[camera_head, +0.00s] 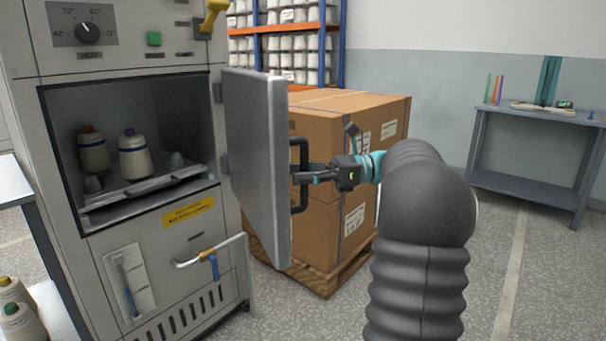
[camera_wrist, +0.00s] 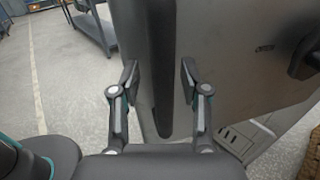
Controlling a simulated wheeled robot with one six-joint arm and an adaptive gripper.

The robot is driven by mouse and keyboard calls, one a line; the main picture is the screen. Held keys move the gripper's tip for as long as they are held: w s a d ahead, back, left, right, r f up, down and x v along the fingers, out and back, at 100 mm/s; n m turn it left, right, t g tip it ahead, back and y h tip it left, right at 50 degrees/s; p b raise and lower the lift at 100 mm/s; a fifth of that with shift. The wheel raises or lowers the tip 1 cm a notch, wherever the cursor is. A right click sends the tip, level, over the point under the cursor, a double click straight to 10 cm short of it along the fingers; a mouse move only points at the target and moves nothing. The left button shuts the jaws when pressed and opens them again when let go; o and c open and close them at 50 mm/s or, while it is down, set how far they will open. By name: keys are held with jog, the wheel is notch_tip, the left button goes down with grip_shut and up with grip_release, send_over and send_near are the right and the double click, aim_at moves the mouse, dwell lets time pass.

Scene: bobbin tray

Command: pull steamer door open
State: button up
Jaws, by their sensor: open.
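The grey steamer (camera_head: 160,250) stands at the left with its chamber uncovered. Its metal door (camera_head: 258,150) is swung well open on hinges at the chamber's right edge. The black door handle (camera_head: 299,160) is on the door's outer face. My gripper (camera_head: 300,177) is at the handle from the right. In the wrist view my gripper's fingers (camera_wrist: 158,80) are apart, one on each side of the dark handle bar (camera_wrist: 164,70), with gaps visible on both sides. Inside the chamber, bobbins (camera_head: 133,155) stand on a tray (camera_head: 150,187).
Cardboard boxes (camera_head: 345,120) on a wooden pallet (camera_head: 300,270) stand close behind the door. A bent handle (camera_head: 212,252) juts from the steamer's lower front. A grey table (camera_head: 530,150) stands at the right. The floor (camera_head: 500,230) between is clear.

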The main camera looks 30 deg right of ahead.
notch_tip(320, 180, up, 10)
dwell(0.6)
